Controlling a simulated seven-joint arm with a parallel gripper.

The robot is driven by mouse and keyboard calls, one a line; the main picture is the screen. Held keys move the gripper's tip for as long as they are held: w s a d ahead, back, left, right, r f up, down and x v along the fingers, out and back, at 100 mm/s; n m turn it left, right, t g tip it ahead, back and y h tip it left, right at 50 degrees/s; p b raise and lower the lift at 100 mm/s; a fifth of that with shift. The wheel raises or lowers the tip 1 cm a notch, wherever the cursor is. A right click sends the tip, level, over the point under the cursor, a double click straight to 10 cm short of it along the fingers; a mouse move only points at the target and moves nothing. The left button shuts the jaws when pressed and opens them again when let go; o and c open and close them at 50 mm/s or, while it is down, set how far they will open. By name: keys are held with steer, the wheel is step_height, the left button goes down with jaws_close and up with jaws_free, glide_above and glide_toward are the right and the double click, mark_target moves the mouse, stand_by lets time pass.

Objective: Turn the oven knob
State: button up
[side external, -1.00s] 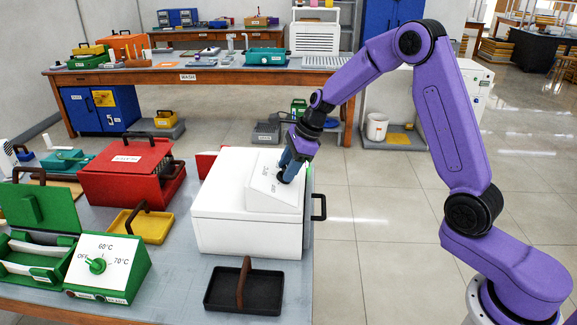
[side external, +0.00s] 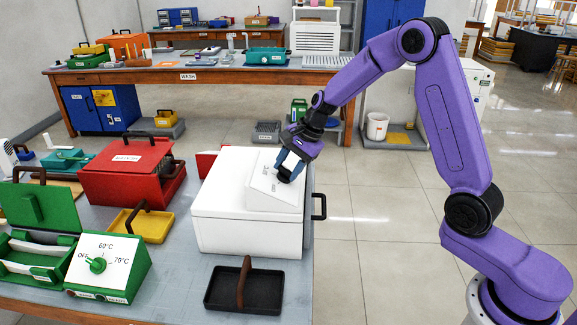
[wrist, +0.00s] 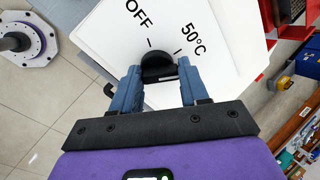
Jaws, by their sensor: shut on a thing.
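The white oven (side external: 245,225) stands on the grey bench in the side view, with a sloped control panel on top. Its black knob (wrist: 158,66) shows in the wrist view beside the printed "OFF" and "50°C" marks. My gripper (wrist: 159,72) has its two blue fingers on either side of this knob and is shut on it. In the side view my gripper (side external: 287,168) reaches the panel from above, and its fingers partly hide the knob. The knob's exact pointing direction is hard to tell.
A green box with its own dial (side external: 97,265) stands at the front left. A red box (side external: 125,175), a yellow tray (side external: 142,224) and a black tray (side external: 243,290) share the bench. A black handle (side external: 319,207) sticks out at the oven's right side.

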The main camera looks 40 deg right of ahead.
steer(key=n, duration=0.4)
steer(key=shift+s+n, duration=0.15)
steer(key=shift+n, duration=0.25)
steer(key=n, duration=0.5)
steer(key=shift+s, duration=0.1)
steer(key=n, duration=0.5)
steer(key=shift+s+f+y, duration=0.1)
steer(key=shift+y, duration=0.2)
steer(key=shift+d+n, duration=0.15)
steer(key=shift+n, duration=2.05)
steer(key=o, duration=1.1)
steer(key=shift+c, duration=0.2)
steer(key=v, duration=1.7)
steer(key=shift+s, duration=0.3)
